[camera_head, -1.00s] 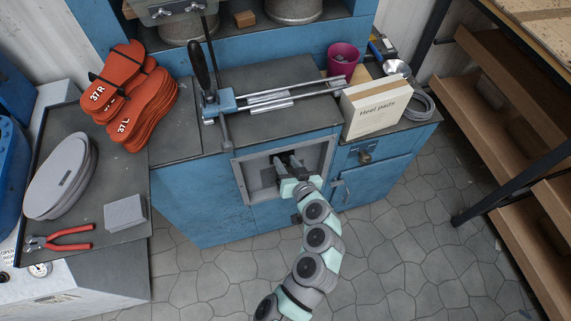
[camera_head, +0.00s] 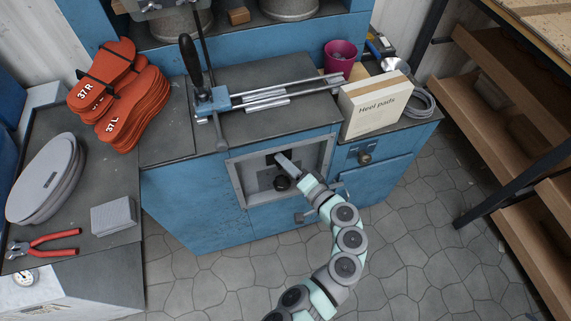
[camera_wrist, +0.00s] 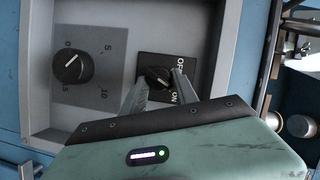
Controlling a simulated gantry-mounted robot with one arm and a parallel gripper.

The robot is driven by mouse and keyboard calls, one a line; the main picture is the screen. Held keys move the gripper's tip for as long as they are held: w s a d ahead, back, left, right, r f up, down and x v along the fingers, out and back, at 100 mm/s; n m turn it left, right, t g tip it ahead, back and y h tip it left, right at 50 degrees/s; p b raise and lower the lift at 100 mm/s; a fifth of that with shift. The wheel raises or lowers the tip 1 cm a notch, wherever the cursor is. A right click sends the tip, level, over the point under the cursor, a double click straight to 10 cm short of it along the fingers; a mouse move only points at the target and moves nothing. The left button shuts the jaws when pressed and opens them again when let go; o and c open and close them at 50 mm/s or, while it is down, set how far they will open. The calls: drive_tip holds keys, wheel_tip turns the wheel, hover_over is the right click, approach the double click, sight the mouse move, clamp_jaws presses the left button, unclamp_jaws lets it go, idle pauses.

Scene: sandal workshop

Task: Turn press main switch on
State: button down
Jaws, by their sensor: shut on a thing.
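The press main switch is a dark rotary knob (camera_wrist: 157,76) on a black plate marked OFF and ON, in the wrist view. In the head view its dark plate (camera_head: 270,159) sits in the recessed grey panel (camera_head: 240,183) on the blue press front, partly hidden by my gripper. My gripper (camera_head: 280,157) reaches into the recess from the right. In the wrist view my gripper (camera_wrist: 158,80) has one finger on each side of the knob and is shut on it. The fingers cover part of the knob, so which label it points to is hard to tell.
The recess frame surrounds both. A heel pads box (camera_head: 373,105) and a lever tool (camera_head: 192,65) stand on the worktop above.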

drive_tip(key=shift+f+m+t+y, duration=0.15)
drive_tip(key=shift+m+t+y, duration=0.1)
drive_tip(key=shift+m, duration=0.6)
drive_tip(key=shift+f+m+t+y, duration=0.1)
drive_tip(key=shift+m+t+y, duration=0.15)
drive_tip(key=shift+m, duration=0.6)
drive_tip(key=c, duration=1)
unclamp_jaws()
drive_tip(key=p+v, duration=0.2)
drive_tip(key=v, duration=0.8)
drive_tip(key=shift+s+d, duration=0.3)
